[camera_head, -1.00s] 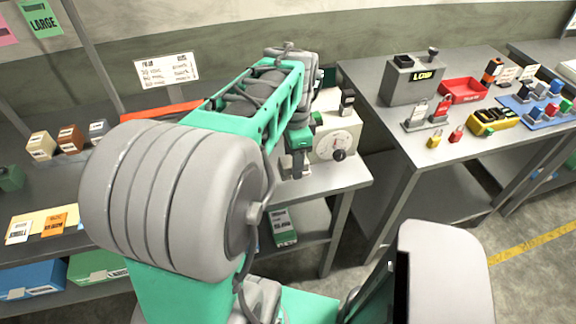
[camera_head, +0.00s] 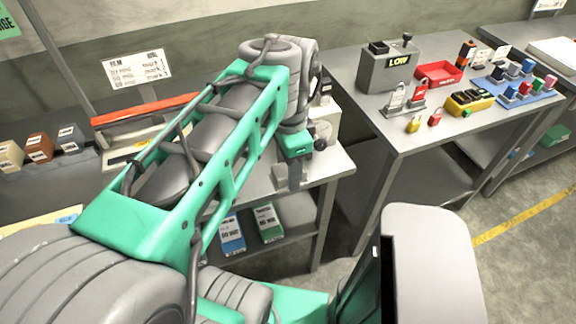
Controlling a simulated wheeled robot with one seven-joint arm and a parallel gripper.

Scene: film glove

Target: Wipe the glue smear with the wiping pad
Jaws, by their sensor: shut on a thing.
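My gripper (camera_head: 288,176) points down at the right end of the left bench (camera_head: 335,168), seen small and partly covered by my own wrist. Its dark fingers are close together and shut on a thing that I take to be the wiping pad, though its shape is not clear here. A small pale patch lies beside the fingers; I cannot tell what it is. I cannot make out the glue smear; my arm covers much of the bench top.
A cream machine with a dial (camera_head: 326,126) stands just behind my gripper. A sealer with an orange bar (camera_head: 145,110) lies to the left. Boxes (camera_head: 231,235) sit on the lower shelf. The right bench (camera_head: 395,125) holds a grey LOW box (camera_head: 388,70) and a red tray (camera_head: 438,74).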

